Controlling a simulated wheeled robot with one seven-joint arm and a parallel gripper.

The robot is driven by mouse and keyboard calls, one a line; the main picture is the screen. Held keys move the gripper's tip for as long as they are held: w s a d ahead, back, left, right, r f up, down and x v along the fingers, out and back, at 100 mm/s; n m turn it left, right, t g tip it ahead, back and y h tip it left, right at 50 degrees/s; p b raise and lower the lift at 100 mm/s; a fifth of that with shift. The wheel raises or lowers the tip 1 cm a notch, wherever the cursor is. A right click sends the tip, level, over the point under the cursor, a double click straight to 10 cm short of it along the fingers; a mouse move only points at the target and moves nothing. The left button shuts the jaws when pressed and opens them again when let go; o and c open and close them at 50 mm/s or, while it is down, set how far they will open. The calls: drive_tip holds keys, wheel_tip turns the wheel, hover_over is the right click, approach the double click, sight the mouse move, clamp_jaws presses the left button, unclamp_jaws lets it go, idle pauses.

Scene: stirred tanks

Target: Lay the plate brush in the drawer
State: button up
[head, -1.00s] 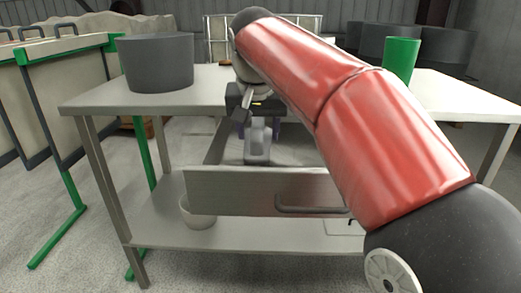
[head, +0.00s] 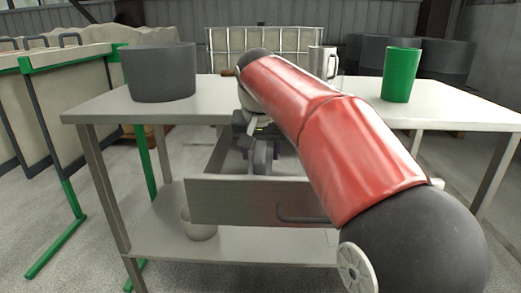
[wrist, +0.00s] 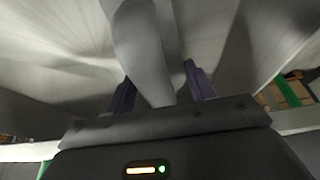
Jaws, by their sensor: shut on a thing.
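The drawer (head: 235,201) is pulled out from under the table, its grey front panel facing me. My gripper (head: 261,148) is low between the drawer's side walls, behind the front panel, partly hidden by my red arm. In the wrist view my gripper (wrist: 160,92) has its two purple fingers either side of a grey, smooth, long piece, which I take for the plate brush (wrist: 145,45). The gripper is shut on it. In the head view the brush (head: 262,160) is a small grey shape above the front panel. Its lower end is hidden, so I cannot tell whether it touches the drawer floor.
A dark grey pot (head: 160,75) stands on the table's left. A green cup (head: 401,75) and a metal jug (head: 322,62) stand on the right. A bowl (head: 199,226) sits on the lower shelf (head: 265,246). Green-framed panels (head: 65,100) stand at left.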

drive_tip(key=o, duration=1)
drive_tip(key=shift+f, duration=0.1)
drive_tip(key=shift+o, duration=0.2)
drive_tip(key=shift+r, duration=0.35)
drive_tip(key=p+v, duration=0.3)
drive_tip(key=v, duration=0.8)
drive_tip(key=shift+s+r, duration=0.15)
drive_tip(key=shift+r, duration=0.2)
